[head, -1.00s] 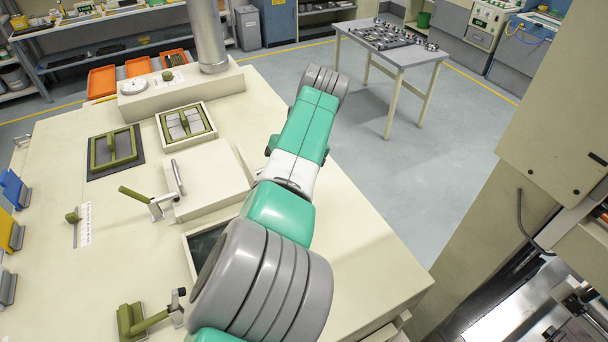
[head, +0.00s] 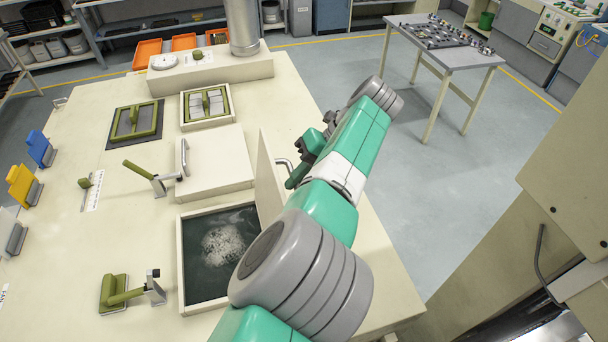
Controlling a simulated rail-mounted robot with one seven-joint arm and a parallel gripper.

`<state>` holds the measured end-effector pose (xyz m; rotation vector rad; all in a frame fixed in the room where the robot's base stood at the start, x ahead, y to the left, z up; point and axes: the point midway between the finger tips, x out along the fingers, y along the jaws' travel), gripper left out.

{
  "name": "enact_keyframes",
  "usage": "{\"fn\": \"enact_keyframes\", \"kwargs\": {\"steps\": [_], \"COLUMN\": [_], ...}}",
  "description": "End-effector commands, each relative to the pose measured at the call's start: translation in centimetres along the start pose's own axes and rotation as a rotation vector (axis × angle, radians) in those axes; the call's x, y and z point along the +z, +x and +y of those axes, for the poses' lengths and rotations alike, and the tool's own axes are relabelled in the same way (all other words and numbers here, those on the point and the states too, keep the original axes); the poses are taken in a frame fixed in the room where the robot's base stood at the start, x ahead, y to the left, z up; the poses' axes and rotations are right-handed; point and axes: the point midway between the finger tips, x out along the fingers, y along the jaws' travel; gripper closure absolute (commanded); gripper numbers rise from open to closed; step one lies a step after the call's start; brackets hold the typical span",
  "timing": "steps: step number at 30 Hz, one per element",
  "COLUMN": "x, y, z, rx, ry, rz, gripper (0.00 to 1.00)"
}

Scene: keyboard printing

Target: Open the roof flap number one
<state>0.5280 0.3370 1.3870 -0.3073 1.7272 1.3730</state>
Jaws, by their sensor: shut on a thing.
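A cream roof flap (head: 269,185) stands about upright on the right edge of a square opening on the cream machine top (head: 80,230). The opening (head: 215,255) shows dark, foamy liquid inside. A metal handle (head: 284,163) sticks out from the flap's right side. My gripper (head: 295,176) is to the right of the flap, at this handle, and shut on it; my arm hides part of the grip. A second cream flap (head: 215,165), with an upright metal handle (head: 184,155), lies shut behind the opening. No number shows on either flap.
A cream cabinet (head: 570,150) stands close on the right.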

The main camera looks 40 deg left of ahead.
Motion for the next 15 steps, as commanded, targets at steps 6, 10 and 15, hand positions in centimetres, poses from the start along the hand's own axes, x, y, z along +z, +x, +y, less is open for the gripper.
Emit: {"fn": "enact_keyframes", "kwargs": {"steps": [6,10,15], "x": [-0.27,-0.29,-0.24], "y": [0.46,0.44,0.35], "z": [-1.14,-1.19,-1.05], "rx": [-0.014,-0.015,-0.014], "ry": [0.015,0.016,0.014], "rz": [-0.003,-0.004,-0.004], "gripper": [1.0,1.0,0.66]}}
